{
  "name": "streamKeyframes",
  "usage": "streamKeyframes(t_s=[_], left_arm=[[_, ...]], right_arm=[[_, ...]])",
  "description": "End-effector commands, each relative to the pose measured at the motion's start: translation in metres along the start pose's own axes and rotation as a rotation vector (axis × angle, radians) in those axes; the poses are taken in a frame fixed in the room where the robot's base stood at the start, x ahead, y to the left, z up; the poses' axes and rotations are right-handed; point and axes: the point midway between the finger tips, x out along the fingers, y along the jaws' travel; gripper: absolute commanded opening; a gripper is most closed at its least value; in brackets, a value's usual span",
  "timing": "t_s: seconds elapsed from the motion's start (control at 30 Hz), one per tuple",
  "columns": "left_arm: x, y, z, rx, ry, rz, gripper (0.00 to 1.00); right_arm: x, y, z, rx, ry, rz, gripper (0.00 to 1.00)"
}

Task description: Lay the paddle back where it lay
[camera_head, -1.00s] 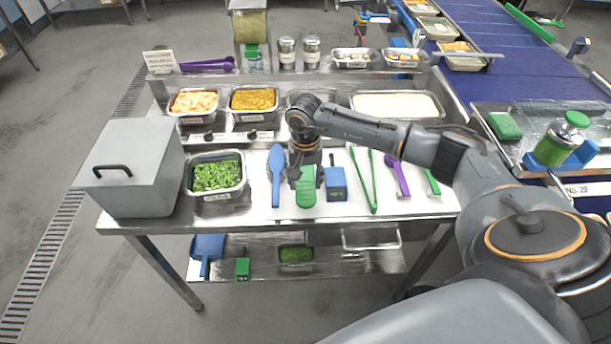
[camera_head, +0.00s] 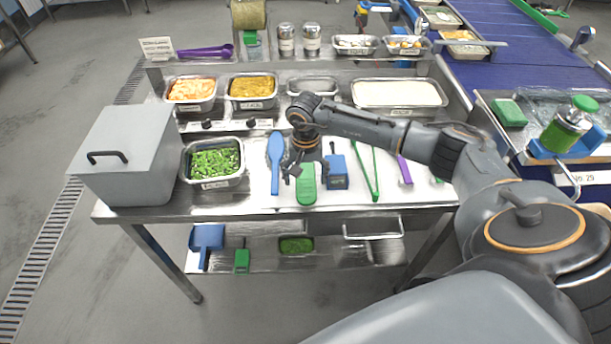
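The blue paddle (camera_head: 275,160) lies flat on the steel worktable (camera_head: 245,203), its broad end away from me and its handle toward me. My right gripper (camera_head: 307,170) points down just right of the paddle, over the far end of a green rounded utensil (camera_head: 306,192). Its dark fingers look spread apart, and I see nothing held between them. Whether a finger touches the green utensil cannot be told. My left gripper is not in view.
A blue block-shaped tool (camera_head: 336,181), green tongs (camera_head: 366,172) and a purple utensil (camera_head: 404,170) lie to the right. A tray of chopped greens (camera_head: 214,181) and a grey lidded box (camera_head: 127,155) stand left. Food trays line the back, including a white-filled one (camera_head: 399,112).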

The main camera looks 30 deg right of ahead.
Motion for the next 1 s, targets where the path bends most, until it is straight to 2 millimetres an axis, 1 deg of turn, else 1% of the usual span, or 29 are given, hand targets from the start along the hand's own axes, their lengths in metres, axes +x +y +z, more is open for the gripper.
streamKeyframes(t_s=[0.23, 0.33, 0.47, 0.7, 0.8, 0.9, 1.0], left_arm=[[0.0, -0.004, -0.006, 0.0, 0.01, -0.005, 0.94], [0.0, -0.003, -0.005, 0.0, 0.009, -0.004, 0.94], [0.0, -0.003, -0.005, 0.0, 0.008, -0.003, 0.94], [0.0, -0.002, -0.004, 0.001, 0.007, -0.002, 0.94], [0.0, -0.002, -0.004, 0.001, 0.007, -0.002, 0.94], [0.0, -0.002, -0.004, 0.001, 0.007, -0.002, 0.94], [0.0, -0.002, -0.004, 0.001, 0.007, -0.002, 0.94]], right_arm=[[-0.001, 0.0, 0.0, 0.0, 0.0, 0.0, 0.77], [-0.009, 0.0, -0.001, 0.0, 0.002, -0.001, 0.77], [-0.032, 0.0, -0.001, 0.001, 0.004, -0.001, 0.77], [-0.084, 0.0, -0.002, 0.0, 0.004, -0.002, 0.77], [-0.1, -0.001, -0.001, 0.0, 0.002, -0.002, 0.77], [-0.112, 0.0, -0.001, 0.0, 0.002, -0.001, 0.77], [-0.118, 0.0, 0.0, 0.0, 0.0, 0.0, 0.77]])
